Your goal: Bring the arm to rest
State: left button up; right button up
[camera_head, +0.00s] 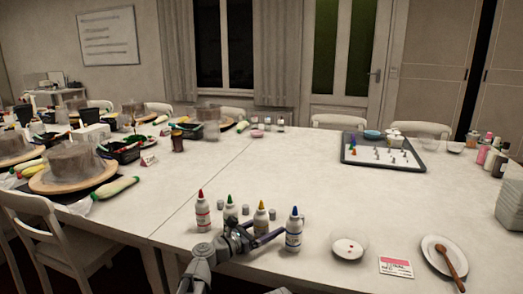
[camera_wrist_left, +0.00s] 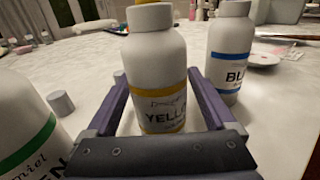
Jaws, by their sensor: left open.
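My left gripper (camera_head: 264,229) is open at the row of bottles on the white table. Its two purple fingers stand on either side of the yellow-labelled bottle (camera_wrist_left: 158,65), which is upright; this bottle also shows in the head view (camera_head: 260,214). The wrist view shows the blue-labelled bottle (camera_wrist_left: 230,50) just right of the fingers and the green-labelled bottle (camera_wrist_left: 25,125) close on the left. In the head view the blue-capped bottle (camera_head: 294,234), green-capped bottle (camera_head: 229,207) and red-capped bottle (camera_head: 202,214) stand upright. My right gripper is not in view.
A white dish (camera_head: 347,250), a red-and-white card (camera_head: 396,267) and a plate (camera_head: 437,245) with a wooden spoon (camera_head: 452,264) lie to the right. A dark tray (camera_head: 415,172) with small pieces sits farther back. Small grey caps (camera_wrist_left: 61,103) lie behind the bottles.

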pick_arm(q)
jog(key=shift+s+a+r, duration=0.1)
jog(key=shift+s+a, duration=0.1)
jog(key=shift+a, duration=0.05)
jog(key=v, duration=1.1)
jog(key=shift+s+a, duration=0.25)
jog(key=shift+s, duration=0.05)
jog(key=x, duration=1.2)
jog(key=shift+w+d, duration=0.15)
jog(key=shift+w, duration=0.1)
notch_tip(320, 180, up, 25)
jog(key=p, duration=2.4)
jog(key=shift+p, duration=0.4)
